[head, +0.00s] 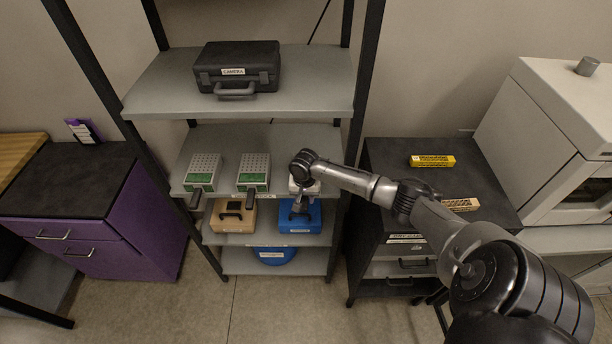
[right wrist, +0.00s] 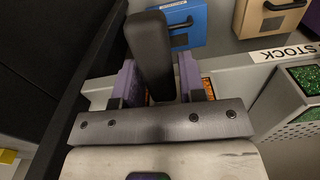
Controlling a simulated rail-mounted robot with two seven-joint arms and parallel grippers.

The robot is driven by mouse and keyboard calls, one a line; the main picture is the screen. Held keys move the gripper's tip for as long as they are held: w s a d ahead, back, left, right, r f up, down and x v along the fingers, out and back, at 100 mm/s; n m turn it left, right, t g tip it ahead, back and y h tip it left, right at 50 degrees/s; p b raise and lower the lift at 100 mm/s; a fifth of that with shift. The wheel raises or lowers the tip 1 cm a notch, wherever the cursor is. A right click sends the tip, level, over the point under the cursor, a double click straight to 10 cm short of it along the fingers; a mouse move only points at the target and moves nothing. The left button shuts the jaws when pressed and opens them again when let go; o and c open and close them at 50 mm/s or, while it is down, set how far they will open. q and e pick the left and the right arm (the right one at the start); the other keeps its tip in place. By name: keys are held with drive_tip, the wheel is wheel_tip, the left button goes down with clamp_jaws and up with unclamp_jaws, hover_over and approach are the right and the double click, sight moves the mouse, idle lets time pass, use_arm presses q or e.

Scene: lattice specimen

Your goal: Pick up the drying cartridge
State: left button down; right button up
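Two drying cartridges with perforated pale tops, green windows and black handles, a left one (head: 203,170) and a middle one (head: 254,170), stand on the middle shelf in the head view. A third cartridge (head: 314,188) at the right is mostly hidden by my right arm. My right gripper (head: 299,200) is over its front. In the right wrist view, this cartridge's black handle (right wrist: 152,55) rises between the purple fingers of my right gripper (right wrist: 160,85). Orange beads (right wrist: 208,88) show beside the fingers. The fingers look open, with a slim gap at the handle. My left gripper is out of view.
A black camera case (head: 237,68) sits on the shelf above. A tan box (head: 233,216) and a blue box (head: 312,217) stand on the shelf below. The rack's dark right post (head: 359,90) is close to my right arm. A yellow box (head: 432,161) lies on the dark cabinet.

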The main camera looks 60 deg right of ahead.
clamp_jaws()
drive_tip(key=shift+r, duration=0.15)
drive_tip(key=shift+r, duration=0.55)
wheel_tip(320, 180, up, 2)
drive_tip(key=shift+r, duration=0.2)
drive_tip(key=s+a, duration=0.4)
drive_tip(key=a, duration=0.4)
drive_tip(key=s+a, duration=0.4)
drive_tip(key=a, duration=0.3)
drive_tip(key=shift+s+a+f, duration=0.15)
drive_tip(key=shift+s+a, duration=0.2)
drive_tip(key=shift+s, duration=0.05)
